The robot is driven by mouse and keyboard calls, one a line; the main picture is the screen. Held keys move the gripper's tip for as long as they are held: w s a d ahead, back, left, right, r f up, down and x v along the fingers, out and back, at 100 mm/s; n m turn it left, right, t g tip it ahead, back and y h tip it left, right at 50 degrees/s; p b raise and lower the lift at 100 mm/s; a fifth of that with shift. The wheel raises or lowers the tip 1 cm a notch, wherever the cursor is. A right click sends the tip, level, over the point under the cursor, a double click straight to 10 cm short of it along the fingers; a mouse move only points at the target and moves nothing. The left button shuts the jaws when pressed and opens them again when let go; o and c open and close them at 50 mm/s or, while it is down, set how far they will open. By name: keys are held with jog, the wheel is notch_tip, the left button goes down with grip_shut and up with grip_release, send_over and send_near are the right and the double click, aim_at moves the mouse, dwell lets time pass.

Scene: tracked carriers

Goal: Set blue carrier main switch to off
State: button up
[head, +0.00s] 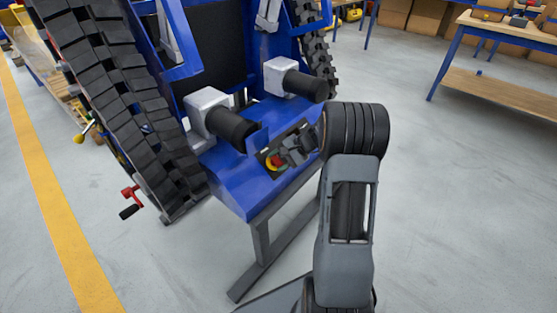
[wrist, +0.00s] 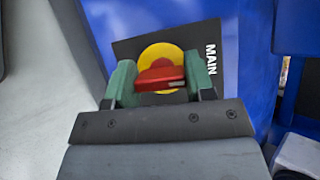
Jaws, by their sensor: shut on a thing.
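The blue carrier (head: 232,188) stands in front of me, with a main switch on its sloped blue panel. In the wrist view the switch has a red handle (wrist: 160,77) on a yellow disc (wrist: 160,52), set on a dark plate (wrist: 128,48) with the word MAIN running down its right side. The handle lies across the picture, at right angles to the word. My gripper (wrist: 160,72) has one green finger at each end of the handle and is shut on it. In the head view my gripper partly hides the plate; red and yellow of the switch (head: 274,162) show beside it.
A black rubber track (head: 120,95) runs up the carrier's left side. Two black cylinders (head: 232,129) on grey mounts stick out above the panel. A red crank handle (head: 131,197) sits low at the left. A workbench (head: 500,95) stands far right. The floor (head: 450,220) at right is clear.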

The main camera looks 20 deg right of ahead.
jog(key=shift+n, duration=0.4)
jog(key=o, duration=0.9)
jog(key=shift+r, duration=0.1)
jog(key=p+v, duration=0.4)
jog(key=v, duration=0.9)
jog(key=shift+d+r, duration=0.1)
jog(key=shift+r, duration=0.25)
